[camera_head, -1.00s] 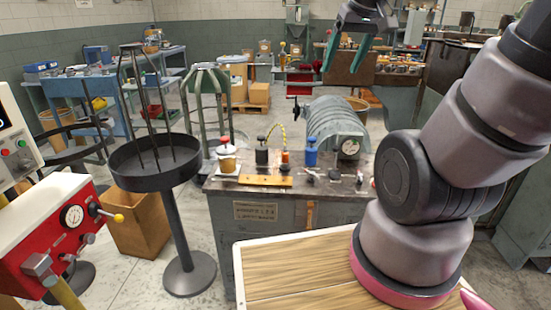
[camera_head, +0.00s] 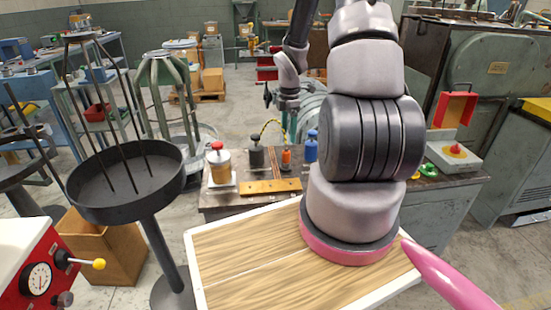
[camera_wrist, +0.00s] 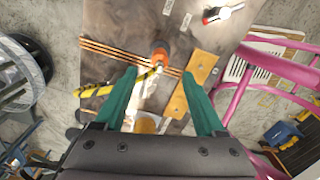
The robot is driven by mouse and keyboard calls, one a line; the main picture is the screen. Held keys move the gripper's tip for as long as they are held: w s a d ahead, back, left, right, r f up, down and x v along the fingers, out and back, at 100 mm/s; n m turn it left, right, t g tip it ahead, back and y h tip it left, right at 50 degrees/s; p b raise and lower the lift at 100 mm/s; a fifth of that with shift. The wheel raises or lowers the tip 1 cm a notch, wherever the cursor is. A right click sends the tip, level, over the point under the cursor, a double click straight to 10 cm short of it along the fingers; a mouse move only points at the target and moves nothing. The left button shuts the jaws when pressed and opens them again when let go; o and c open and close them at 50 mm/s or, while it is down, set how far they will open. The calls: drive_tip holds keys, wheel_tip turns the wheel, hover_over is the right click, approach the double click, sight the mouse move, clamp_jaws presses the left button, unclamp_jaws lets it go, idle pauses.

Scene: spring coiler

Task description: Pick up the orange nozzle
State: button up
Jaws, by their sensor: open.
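The orange nozzle (camera_head: 286,160) stands on the grey workbench (camera_head: 225,202), between a black-capped container and a blue bottle. In the wrist view the orange nozzle (camera_wrist: 160,56) lies just beyond the fingertips, roughly centred between them, with a yellow-and-black striped hose (camera_wrist: 115,86) by it. My gripper (camera_wrist: 162,82) is open and empty, with one teal finger on each side. I cannot tell the exact gap to the nozzle.
A red-lidded jar (camera_head: 219,168), black container (camera_head: 256,157) and blue bottle (camera_head: 311,150) stand close to the nozzle. A yellow plate (camera_head: 270,187) lies at the bench front and near the right finger in the wrist view. A black tray stand (camera_head: 125,200) is at left.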

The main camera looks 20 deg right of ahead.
sight(286, 151)
drive_tip(key=f, duration=1.1)
drive_tip(key=shift+a, duration=0.3)
clamp_jaws()
